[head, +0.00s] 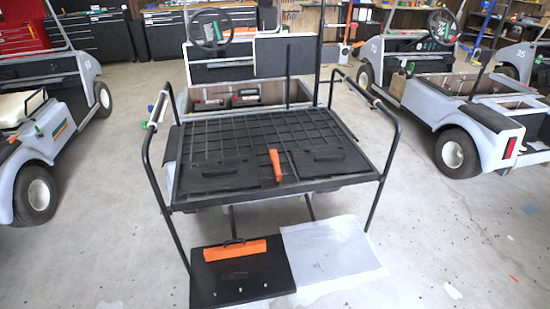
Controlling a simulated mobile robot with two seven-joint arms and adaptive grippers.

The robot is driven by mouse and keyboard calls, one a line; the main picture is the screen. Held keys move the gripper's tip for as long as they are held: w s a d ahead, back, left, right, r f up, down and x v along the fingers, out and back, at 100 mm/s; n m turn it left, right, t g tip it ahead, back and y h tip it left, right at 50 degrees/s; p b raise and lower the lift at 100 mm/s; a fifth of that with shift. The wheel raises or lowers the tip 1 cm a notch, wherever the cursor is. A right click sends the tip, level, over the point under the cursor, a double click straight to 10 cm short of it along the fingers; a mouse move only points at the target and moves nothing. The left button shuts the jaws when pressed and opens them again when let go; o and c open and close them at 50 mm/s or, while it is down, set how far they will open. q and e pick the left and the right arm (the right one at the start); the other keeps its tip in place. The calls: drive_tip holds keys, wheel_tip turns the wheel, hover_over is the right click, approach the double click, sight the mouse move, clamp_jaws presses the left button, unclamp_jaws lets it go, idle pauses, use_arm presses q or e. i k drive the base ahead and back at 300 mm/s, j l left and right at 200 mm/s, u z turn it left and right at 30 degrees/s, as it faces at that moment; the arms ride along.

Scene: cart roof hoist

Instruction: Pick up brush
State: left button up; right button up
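Neither of my grippers shows in the head view. A slim orange-handled tool (275,164) lies on the black ribbed rear deck (228,172) of the middle cart, near its front edge; it may be the brush, but its shape is too small to tell. A longer orange piece with a small black grip (235,250) rests on the black plate (242,281) low at the cart's rear. I cannot tell for certain which one is the brush. Nothing is touching either orange piece from above.
Black tubular rails (388,160) rise at both sides of the deck. A pale plate (330,249) lies right of the black plate. Tools lie in the bin (245,98) behind the deck. Other carts (45,145) stand left and right (470,115). The floor between is mostly clear.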

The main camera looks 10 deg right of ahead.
sight(274, 156)
drive_tip(key=i+j+z, duration=0.3)
drive_tip(key=i+j, duration=0.55)
drive_tip(key=j, duration=0.1)
